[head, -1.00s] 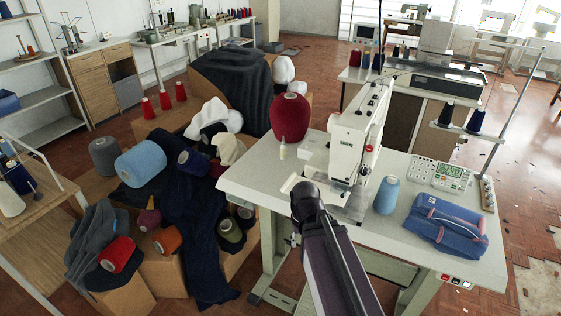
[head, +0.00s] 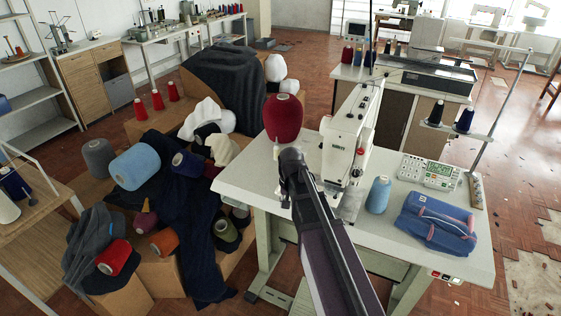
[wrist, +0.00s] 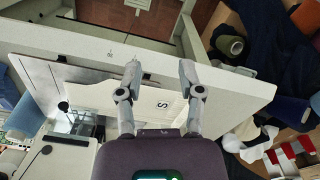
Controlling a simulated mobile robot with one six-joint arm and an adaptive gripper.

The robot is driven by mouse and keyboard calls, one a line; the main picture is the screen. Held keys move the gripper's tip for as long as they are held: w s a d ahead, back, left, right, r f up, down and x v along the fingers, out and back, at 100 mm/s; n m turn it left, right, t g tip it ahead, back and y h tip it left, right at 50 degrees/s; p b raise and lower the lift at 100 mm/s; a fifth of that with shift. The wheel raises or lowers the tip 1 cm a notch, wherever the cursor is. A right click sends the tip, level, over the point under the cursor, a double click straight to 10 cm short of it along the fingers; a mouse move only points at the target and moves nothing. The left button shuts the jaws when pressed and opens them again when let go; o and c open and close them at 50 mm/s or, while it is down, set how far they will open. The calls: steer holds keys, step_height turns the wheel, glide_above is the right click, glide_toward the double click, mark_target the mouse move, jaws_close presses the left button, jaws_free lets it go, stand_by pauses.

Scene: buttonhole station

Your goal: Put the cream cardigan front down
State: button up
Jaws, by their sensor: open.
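The cream cardigan front (wrist: 140,98) shows in the wrist view as a pale, flat panel with a dark S-shaped mark. It appears to lie on the white worktable (wrist: 235,88), close to the front edge. My gripper (wrist: 159,68) is open above it, with the two fingers apart and nothing between them. In the head view my gripper (head: 288,160) is over the left part of the table, and my arm hides the panel there. The white sewing machine (head: 346,135) stands just right of my gripper; its needle area (wrist: 82,122) is at the lower left of the wrist view.
A red yarn cone (head: 283,118) stands behind my gripper. Boxes with yarn and dark cloth (head: 185,230) crowd the left.

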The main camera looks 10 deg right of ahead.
steer(key=w+r+m+p, duration=0.3)
steer(key=w+r, duration=0.1)
steer(key=w, duration=1.1)
steer(key=shift+a+r+m, duration=0.15)
steer(key=shift+a+m, duration=0.1)
steer(key=shift+m, duration=0.15)
steer(key=shift+f, duration=0.2)
step_height(320, 180, down, 7)
steer(key=b, duration=0.6)
steer(key=shift+r+b, duration=0.2)
steer(key=shift+b, duration=0.1)
steer(key=shift+w+f, duration=0.1)
steer(key=shift+f, duration=0.05)
steer(key=shift+f+b, duration=0.95)
steer(key=shift+b, duration=0.15)
